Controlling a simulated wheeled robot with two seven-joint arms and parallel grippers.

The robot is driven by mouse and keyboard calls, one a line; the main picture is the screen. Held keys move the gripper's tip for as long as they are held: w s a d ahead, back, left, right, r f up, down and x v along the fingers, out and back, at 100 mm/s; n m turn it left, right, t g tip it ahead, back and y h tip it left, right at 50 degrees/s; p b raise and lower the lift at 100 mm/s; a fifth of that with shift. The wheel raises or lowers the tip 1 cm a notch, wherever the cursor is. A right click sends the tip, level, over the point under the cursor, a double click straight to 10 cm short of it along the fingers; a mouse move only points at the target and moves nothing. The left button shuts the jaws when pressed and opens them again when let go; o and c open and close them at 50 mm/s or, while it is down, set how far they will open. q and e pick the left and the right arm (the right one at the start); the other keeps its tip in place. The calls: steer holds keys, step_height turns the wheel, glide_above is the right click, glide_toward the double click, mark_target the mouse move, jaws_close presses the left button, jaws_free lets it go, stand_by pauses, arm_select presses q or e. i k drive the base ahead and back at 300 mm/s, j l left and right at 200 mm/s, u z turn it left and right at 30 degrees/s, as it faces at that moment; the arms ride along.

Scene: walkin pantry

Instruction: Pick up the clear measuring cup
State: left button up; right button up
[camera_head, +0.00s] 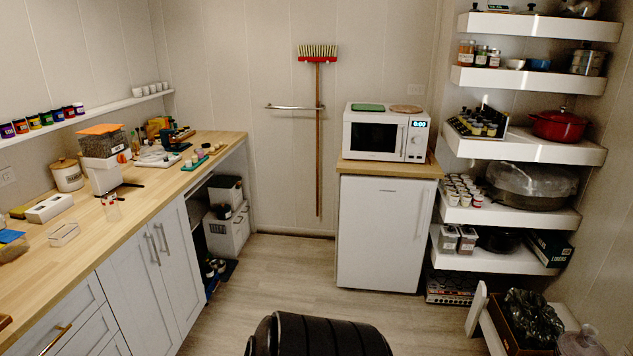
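A small clear cup (111,208) with reddish marks stands upright on the wooden counter at the left. It looks like the measuring cup, but it is too small to read. It is close to the counter's front edge, just in front of a white dispenser with a clear hopper and orange lid (101,143). Neither of my grippers shows in the head view.
The wooden counter (150,204) runs along the left wall. White boxes (50,208) and a white canister (67,174) are near the cup. A white fridge (380,232) with a microwave (385,133) stands at the back. Shelves line the right.

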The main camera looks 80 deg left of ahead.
mark_target(109, 200)
steer(key=u, duration=4)
steer(key=i+l, duration=0.25)
steer(key=i, duration=0.15)
steer(key=i+l, duration=0.55)
steer(key=i, duration=0.25)
